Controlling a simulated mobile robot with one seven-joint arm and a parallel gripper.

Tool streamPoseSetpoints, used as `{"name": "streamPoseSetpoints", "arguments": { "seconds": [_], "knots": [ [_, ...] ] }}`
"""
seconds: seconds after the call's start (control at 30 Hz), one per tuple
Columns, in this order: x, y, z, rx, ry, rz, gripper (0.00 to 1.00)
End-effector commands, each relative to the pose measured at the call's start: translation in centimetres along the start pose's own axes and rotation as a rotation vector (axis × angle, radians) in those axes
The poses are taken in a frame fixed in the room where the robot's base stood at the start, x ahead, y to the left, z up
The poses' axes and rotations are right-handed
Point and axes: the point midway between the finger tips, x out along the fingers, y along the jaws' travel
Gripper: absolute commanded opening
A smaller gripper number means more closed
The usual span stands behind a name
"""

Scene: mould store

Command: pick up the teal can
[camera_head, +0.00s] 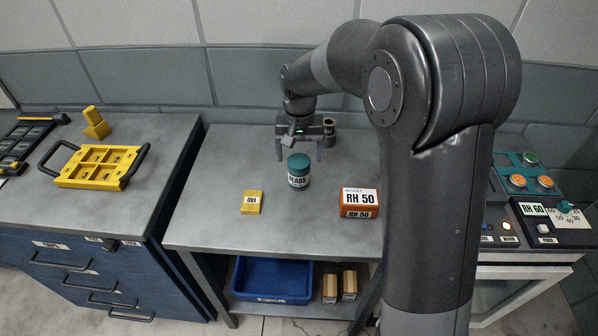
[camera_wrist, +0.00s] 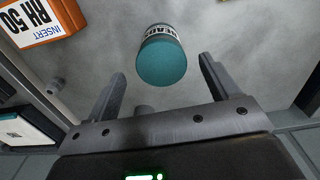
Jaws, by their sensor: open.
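The teal can (camera_head: 299,171) stands upright on the grey table, with a white label band that reads partly as "BEADS". In the wrist view the teal can (camera_wrist: 162,57) shows its teal top, ahead of the fingers and a little left of the middle of the gap. My gripper (camera_head: 299,152) is open and empty, behind the can as the head view sees it. In the wrist view my gripper's two fingers (camera_wrist: 163,86) are spread apart with nothing between them. The can's far side is hidden in the head view.
A yellow block (camera_head: 252,202) lies left of the can. An orange box (camera_head: 359,203) labelled "RH 50" stands right of it. A yellow tray (camera_head: 62,178) sits on the left cabinet. A blue bin (camera_head: 272,278) is on the shelf below. The table's front middle is clear.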

Motion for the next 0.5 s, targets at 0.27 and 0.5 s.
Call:
{"name": "streamPoseSetpoints", "arguments": {
  "seconds": [0.27,0.5],
  "knots": [
    [2.9,0.0,0.0,0.000,0.001,0.000,0.81],
    [6.2,-0.1,0.1,-0.001,-0.001,0.000,0.81]
  ]
}}
